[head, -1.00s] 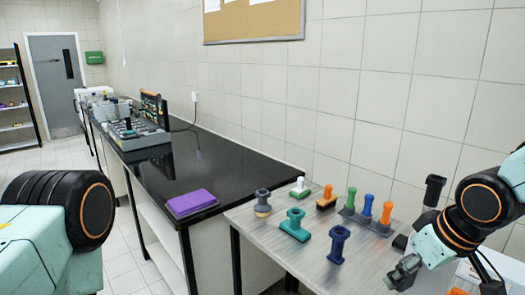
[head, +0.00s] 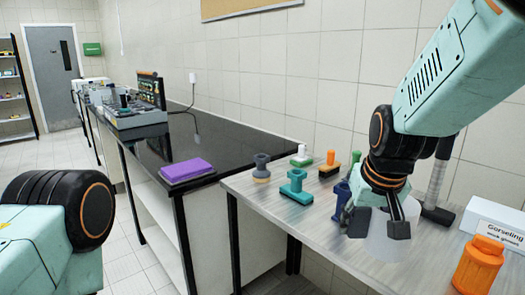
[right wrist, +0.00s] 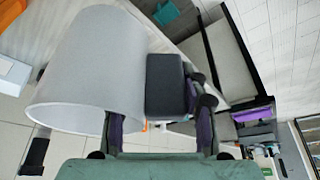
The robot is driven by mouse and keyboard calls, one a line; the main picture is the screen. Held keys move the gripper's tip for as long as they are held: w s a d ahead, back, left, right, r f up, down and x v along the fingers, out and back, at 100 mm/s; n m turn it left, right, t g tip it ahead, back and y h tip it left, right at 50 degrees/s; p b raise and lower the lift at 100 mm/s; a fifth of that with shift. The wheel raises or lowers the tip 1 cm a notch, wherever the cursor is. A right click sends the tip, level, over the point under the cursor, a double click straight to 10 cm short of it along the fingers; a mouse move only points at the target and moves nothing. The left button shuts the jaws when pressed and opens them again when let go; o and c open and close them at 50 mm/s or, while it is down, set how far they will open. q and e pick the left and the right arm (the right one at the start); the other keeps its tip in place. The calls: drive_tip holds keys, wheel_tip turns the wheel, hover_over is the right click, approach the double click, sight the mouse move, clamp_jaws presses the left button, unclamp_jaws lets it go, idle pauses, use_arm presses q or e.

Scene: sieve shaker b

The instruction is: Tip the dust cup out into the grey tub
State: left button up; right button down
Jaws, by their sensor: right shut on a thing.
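The dust cup appears to be the pale, smooth-walled cup (head: 385,246) at the right of the head view. My right gripper (head: 378,228) points down over the grey table and is shut on it, with dark fingertips against its wall. In the right wrist view the cup (right wrist: 85,65) fills the upper left, next to a dark finger pad (right wrist: 165,85). The other finger is partly hidden by the cup. Its contents are not visible. I cannot make out a grey tub in these views. My left gripper is out of view; only part of my left arm shows.
On the grey table (head: 305,222) stand a teal stamp-like piece (head: 296,187), a blue one (head: 342,190) and others. An orange jar (head: 478,264) and a white box (head: 495,222) are at right. A purple pad (head: 187,170) lies on the black counter (head: 225,150).

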drive_tip(key=shift+s+a+f+b, duration=0.1)
drive_tip(key=shift+a+f+b, duration=0.1)
drive_tip(key=shift+f+b, duration=0.25)
drive_tip(key=shift+a+f+b, duration=0.15)
drive_tip(key=shift+f+b, duration=0.05)
drive_tip(key=shift+f, duration=0.65)
drive_tip(key=shift+d, duration=0.1)
